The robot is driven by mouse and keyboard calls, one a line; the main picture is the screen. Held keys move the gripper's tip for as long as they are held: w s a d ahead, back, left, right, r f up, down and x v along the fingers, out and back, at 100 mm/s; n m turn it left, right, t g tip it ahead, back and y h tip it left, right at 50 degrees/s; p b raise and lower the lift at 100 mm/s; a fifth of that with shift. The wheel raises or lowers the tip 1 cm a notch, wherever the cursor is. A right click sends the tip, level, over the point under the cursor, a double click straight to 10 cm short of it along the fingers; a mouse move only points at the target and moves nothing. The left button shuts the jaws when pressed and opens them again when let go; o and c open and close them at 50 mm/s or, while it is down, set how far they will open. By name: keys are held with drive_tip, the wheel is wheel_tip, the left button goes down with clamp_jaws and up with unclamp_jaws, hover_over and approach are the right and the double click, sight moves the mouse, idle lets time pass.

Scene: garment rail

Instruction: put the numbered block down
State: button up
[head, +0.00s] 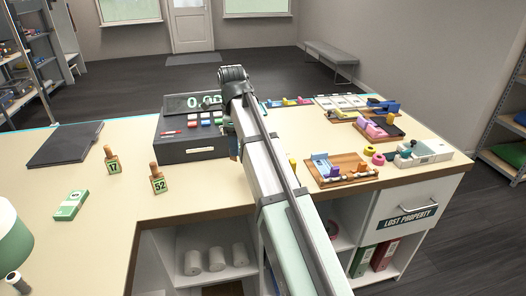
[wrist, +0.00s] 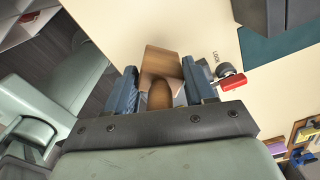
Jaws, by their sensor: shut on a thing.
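In the wrist view my gripper (wrist: 160,92) is shut on a brown wooden numbered block (wrist: 163,61). The block's rounded handle (wrist: 160,95) sits between the two blue-grey fingers, and the block's body extends beyond them. No number shows on its visible faces. The cream counter (wrist: 115,25) lies behind it; I cannot tell whether the block touches it. In the head view my arm hides the held block. Two other numbered blocks with wooden handles, 17 (head: 113,163) and 52 (head: 158,183), stand upright on the left part of the counter (head: 110,210).
A dark till (head: 187,151) stands left of my arm. A wooden tray (head: 345,181), tape rolls (head: 378,159) and a pale device (head: 423,152) occupy the right side. A dark pad (head: 67,144) and green packet (head: 71,205) lie left. Bare counter surrounds blocks 17 and 52.

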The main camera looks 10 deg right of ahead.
drive_tip(key=shift+f, duration=4.45)
drive_tip(key=shift+f, duration=0.1)
drive_tip(key=o, duration=1.2)
wheel_tip(320, 180, up, 12)
drive_tip(key=shift+r, duration=0.15)
drive_tip(key=shift+c, duration=0.2)
